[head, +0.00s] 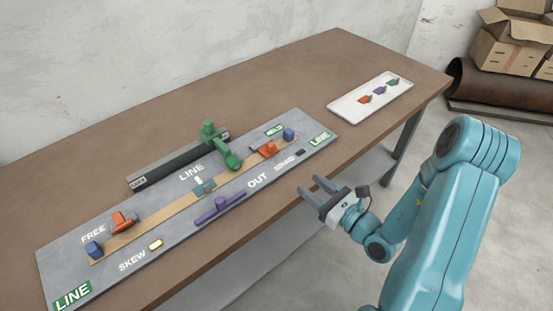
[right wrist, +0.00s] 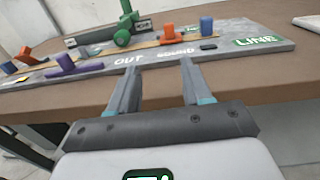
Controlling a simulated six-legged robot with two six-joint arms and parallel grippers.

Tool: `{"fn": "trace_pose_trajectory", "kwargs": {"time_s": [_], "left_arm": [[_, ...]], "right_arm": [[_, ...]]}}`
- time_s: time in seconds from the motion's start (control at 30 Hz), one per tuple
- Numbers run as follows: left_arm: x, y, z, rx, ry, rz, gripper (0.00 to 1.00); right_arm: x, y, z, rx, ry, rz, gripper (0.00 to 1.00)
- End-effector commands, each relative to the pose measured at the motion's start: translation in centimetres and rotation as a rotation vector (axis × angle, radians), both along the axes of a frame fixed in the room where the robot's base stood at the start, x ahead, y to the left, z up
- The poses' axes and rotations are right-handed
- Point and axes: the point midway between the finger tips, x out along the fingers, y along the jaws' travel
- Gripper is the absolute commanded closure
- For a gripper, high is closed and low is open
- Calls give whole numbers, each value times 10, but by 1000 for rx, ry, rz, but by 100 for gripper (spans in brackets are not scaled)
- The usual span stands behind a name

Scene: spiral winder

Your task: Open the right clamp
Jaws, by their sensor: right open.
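The right clamp, an orange piece (head: 268,149), sits near the right end of the tan strip (head: 150,223) on the grey board (head: 60,250), beside a blue post (head: 289,134). The clamp also shows in the right wrist view (right wrist: 168,30), beyond my fingertips. Whether it is open or closed is too small to tell. A similar orange clamp (head: 123,222) sits at the strip's left end. My right gripper (head: 313,186) is open and empty, off the board's front edge near the "OUT" label, apart from the clamp. My left gripper is not in view.
A green crank (head: 230,160) stands behind the strip, left of the right clamp. A purple handle (head: 220,208) lies on the board's front part. A white tray (head: 345,107) with small coloured pieces is at the table's back right. Bare brown tabletop (head: 310,85) lies between.

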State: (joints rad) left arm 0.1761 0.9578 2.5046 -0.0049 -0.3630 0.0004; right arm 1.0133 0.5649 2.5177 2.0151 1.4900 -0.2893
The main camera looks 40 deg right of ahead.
Motion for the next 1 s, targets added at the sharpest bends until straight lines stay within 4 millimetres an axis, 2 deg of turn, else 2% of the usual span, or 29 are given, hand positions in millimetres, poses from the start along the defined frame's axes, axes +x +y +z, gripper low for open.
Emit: {"fn": "trace_pose_trajectory", "kwargs": {"time_s": [0.07,0.17,0.7,0.83,1.0], "left_arm": [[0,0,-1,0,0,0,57],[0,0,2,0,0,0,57],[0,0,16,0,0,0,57],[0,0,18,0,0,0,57],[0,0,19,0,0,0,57]], "right_arm": [[1,-10,2,-6,-16,-42,51],[12,-10,4,-5,-19,-46,51],[132,1,5,-4,-17,-41,51],[150,2,4,-5,-16,-43,51],[161,3,3,-3,-14,-43,51]]}}
